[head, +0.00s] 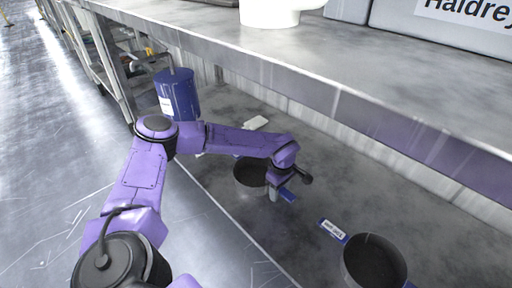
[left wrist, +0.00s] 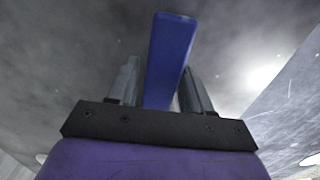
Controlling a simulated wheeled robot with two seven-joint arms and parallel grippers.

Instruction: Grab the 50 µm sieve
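One sieve, a dark round pan (head: 250,172), is on the grey lower shelf, partly covered by my left arm. Its blue handle (head: 288,194) sticks out toward the front right. My left gripper (head: 274,190) is at this handle. In the left wrist view, the blue handle (left wrist: 169,60) runs between the two grey fingers, which sit close on both sides of it. A second sieve (head: 373,262) stands at the lower right, with a blue handle (head: 333,230) and a white label. The sizes on the labels cannot be read. My right gripper is not in view.
A blue canister (head: 177,94) with a white label stands behind my left arm. A pale flat object (head: 256,123) lies at the back of the lower shelf. The upper shelf (head: 330,85) overhangs the sieves and carries a white vessel (head: 270,12) and a grey case (head: 440,35).

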